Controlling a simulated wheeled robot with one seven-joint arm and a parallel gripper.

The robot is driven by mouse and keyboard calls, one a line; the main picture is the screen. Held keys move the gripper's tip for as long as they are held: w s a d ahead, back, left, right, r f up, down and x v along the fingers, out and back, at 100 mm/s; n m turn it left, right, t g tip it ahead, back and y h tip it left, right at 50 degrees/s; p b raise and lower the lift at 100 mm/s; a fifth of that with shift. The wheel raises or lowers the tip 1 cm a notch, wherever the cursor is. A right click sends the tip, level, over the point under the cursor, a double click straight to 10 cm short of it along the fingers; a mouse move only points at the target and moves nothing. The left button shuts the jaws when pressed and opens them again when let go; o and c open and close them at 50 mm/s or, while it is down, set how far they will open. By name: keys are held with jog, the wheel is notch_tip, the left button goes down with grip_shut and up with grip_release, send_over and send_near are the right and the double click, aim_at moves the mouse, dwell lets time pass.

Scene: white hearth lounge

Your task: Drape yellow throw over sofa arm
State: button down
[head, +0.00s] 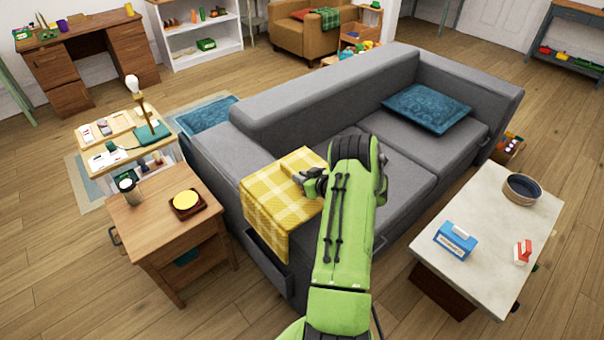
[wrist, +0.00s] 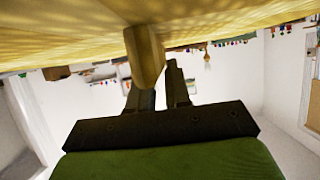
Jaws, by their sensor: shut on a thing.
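The yellow checked throw (head: 279,200) lies over the near arm of the grey sofa (head: 300,97) in the head view. One part lies on top and one part hangs down the outer side. My gripper (head: 308,184) is at the throw's right edge, above the sofa arm. In the wrist view the throw (wrist: 60,32) spans the top of the picture, and a fold of it reaches down to my gripper (wrist: 158,72), which is shut on it. My green arm hides part of the sofa seat and the throw's right side.
A wooden side table (head: 165,218) with a cup and a yellow-topped item stands left of the sofa arm. A pale coffee table (head: 490,228) with a bowl and a blue box stands at right. A blue cushion (head: 427,108) lies on the sofa's far end.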

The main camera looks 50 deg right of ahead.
notch_tip(320, 180, down, 4)
jog(key=shift+r+b, duration=0.2)
jog(key=shift+b, duration=0.55)
notch_tip(320, 180, down, 9)
jog(key=b, duration=1)
jog(key=shift+f, duration=0.2)
jog(key=c, duration=1)
grip_release()
jog(key=p+v, duration=0.3)
jog(key=v, duration=1.3)
notch_tip(320, 180, up, 8)
jog(key=p, duration=0.3)
jog(key=shift+w, duration=0.1)
jog(key=shift+w+a+r, duration=0.1)
